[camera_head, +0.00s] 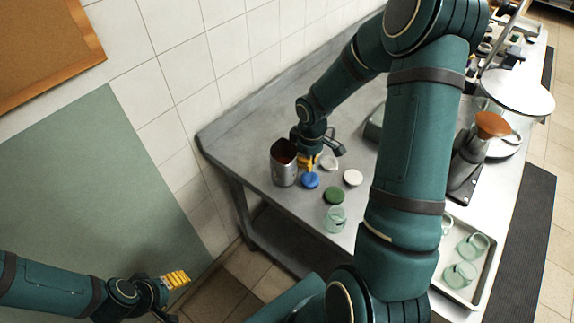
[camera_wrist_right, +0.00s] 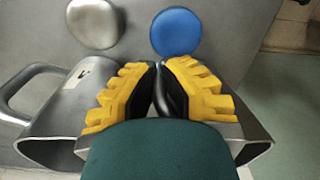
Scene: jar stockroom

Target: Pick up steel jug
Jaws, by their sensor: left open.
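The steel jug (camera_head: 284,165) stands upright near the wall-side end of the table, its mouth dark inside. My right gripper (camera_head: 308,162) is close against its right side in the head view. In the right wrist view, the jug's metal wall (camera_wrist_right: 55,120) shows on both sides of my right gripper (camera_wrist_right: 160,75), with a grey handle at the left. The yellow-padded fingers are close together there and hide the middle of the jug; whether they pinch its wall is unclear. My left gripper (camera_head: 172,295) is open and empty at the lower left, away from the table.
A blue lid (camera_head: 310,180), a white lid (camera_head: 352,177) and a green lid (camera_head: 334,195) lie beside the jug. A glass jar (camera_head: 335,219) stands near the front edge. A tray (camera_head: 487,275) holds glass jars at right. The tiled wall (camera_head: 190,60) is behind.

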